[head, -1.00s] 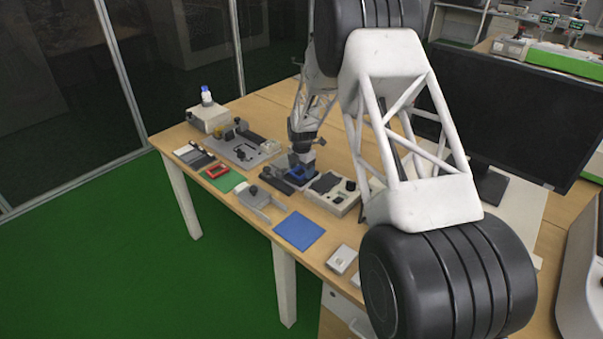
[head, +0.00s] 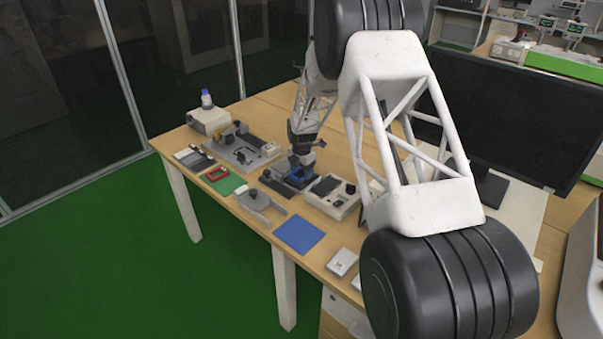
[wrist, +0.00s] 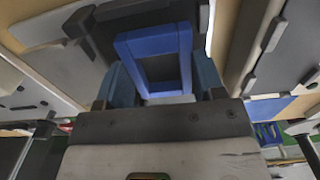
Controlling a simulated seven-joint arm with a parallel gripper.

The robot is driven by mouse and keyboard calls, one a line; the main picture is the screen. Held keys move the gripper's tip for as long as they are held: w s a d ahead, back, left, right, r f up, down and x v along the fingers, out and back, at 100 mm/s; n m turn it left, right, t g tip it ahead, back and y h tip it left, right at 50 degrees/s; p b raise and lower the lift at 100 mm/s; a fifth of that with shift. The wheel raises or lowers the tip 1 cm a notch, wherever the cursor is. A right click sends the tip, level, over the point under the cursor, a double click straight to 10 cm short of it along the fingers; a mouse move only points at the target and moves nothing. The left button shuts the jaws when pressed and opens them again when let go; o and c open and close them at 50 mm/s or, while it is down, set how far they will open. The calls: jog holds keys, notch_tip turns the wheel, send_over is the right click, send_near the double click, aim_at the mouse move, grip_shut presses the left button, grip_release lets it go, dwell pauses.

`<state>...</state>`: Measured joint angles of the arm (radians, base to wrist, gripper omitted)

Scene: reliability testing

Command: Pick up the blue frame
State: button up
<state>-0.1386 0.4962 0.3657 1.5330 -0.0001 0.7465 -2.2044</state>
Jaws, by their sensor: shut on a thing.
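The blue frame (wrist: 152,37) is a rectangular ring with an open middle. In the wrist view it sits between the two blue-grey fingers of my gripper (wrist: 165,85), which is shut on it. In the head view my gripper (head: 299,167) points down over a dark grey fixture (head: 279,184), with the blue frame (head: 296,175) small and partly hidden at its tip. I cannot tell whether the frame touches the fixture.
A red frame (head: 217,174) lies by a green pad (head: 231,184) to the left. A flat blue pad (head: 298,235) lies near the table's front edge. A beige tray (head: 343,207) stands close on the right, and a grey bracket (head: 259,203) in front. A monitor stands at the right.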

notch_tip(320, 180, up, 3)
jog(key=shift+f, duration=0.15)
jog(key=shift+s+r, duration=0.2)
jog(key=shift+s, duration=0.05)
jog(key=s, duration=0.5)
jog(key=s+d+r, duration=0.1)
jog(key=s, duration=0.4)
jog(key=s+d, duration=0.1)
jog(key=s, duration=0.4)
jog(key=shift+s+d+r, duration=0.1)
jog(key=shift+s+r, duration=0.05)
jog(key=shift+r, duration=0.05)
